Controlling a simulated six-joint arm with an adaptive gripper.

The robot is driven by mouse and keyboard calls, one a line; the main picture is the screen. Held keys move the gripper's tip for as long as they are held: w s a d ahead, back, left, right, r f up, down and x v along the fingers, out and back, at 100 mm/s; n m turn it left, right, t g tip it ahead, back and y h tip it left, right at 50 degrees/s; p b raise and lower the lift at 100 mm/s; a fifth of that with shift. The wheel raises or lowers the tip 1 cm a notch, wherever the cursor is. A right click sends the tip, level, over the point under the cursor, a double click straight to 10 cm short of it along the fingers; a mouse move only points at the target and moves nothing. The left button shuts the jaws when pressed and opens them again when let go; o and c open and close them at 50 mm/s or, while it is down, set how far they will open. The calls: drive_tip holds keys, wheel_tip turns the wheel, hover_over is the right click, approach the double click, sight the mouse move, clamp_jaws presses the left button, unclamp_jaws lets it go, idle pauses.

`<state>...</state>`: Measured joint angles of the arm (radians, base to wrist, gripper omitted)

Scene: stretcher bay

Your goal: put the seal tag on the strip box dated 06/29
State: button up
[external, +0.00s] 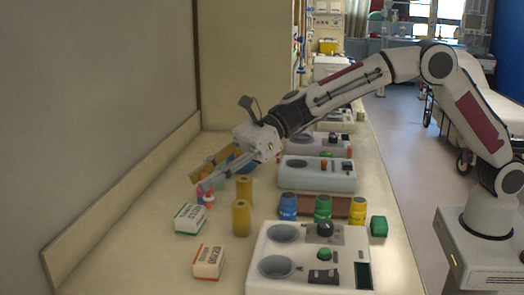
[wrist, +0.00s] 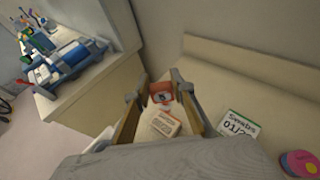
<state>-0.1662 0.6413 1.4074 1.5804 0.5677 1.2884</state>
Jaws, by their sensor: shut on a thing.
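My gripper (external: 203,186) reaches down-left over the bench. In the wrist view its two fingers (wrist: 158,90) stand either side of a small red piece with a pale, dark-marked face (wrist: 161,97), apparently the seal tag, held between them. A white box with orange-red print (external: 208,262) stands on the bench in front; a box like it shows between the fingers in the wrist view (wrist: 166,124). Its date is too small to read. A white box with a green edge (external: 190,218) lies nearer the gripper; in the wrist view it reads "Swabs 01/2..." (wrist: 240,124), with the last digit unclear.
Yellow cylinders (external: 241,218) stand right of the boxes. Blue (external: 288,206), green and yellow bottles stand further right. A grey-white device (external: 310,260) fills the front right. A pink round thing (wrist: 298,162) lies at the wrist view's right edge. The wall borders the bench's left side.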

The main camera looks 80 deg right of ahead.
sight(209, 198)
drive_tip(key=shift+f, duration=3.15)
drive_tip(key=shift+f, duration=1.85)
drive_tip(key=shift+f, duration=0.2)
drive_tip(key=o, duration=0.8)
drive_tip(key=shift+r, duration=0.1)
